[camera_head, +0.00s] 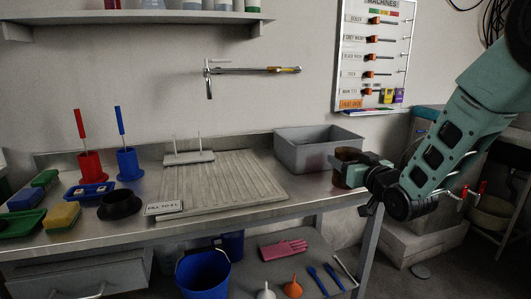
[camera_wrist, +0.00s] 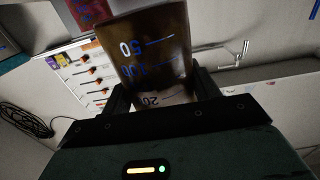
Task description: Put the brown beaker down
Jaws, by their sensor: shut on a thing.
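The brown beaker (camera_wrist: 150,55) is see-through brown with blue volume marks, and it fills the middle of the wrist view. The marks appear upside down there. My gripper (camera_wrist: 165,100) is shut on the beaker, with a dark finger on each side of it. In the head view the brown beaker (camera_head: 346,158) shows at the tip of my gripper (camera_head: 352,171), by the right end of the metal bench. My gripper hides part of it. I cannot tell its exact height over the bench.
A grey bin (camera_head: 305,156) stands at the bench's back right, just left of the beaker. A ribbed draining board (camera_head: 225,185) lies mid-bench with a small pegged rack (camera_head: 188,158). A black ring (camera_head: 120,205), red holder (camera_head: 91,165) and blue holder (camera_head: 128,164) stand left. Bare bench metal (camera_head: 300,190) shows in front of the bin.

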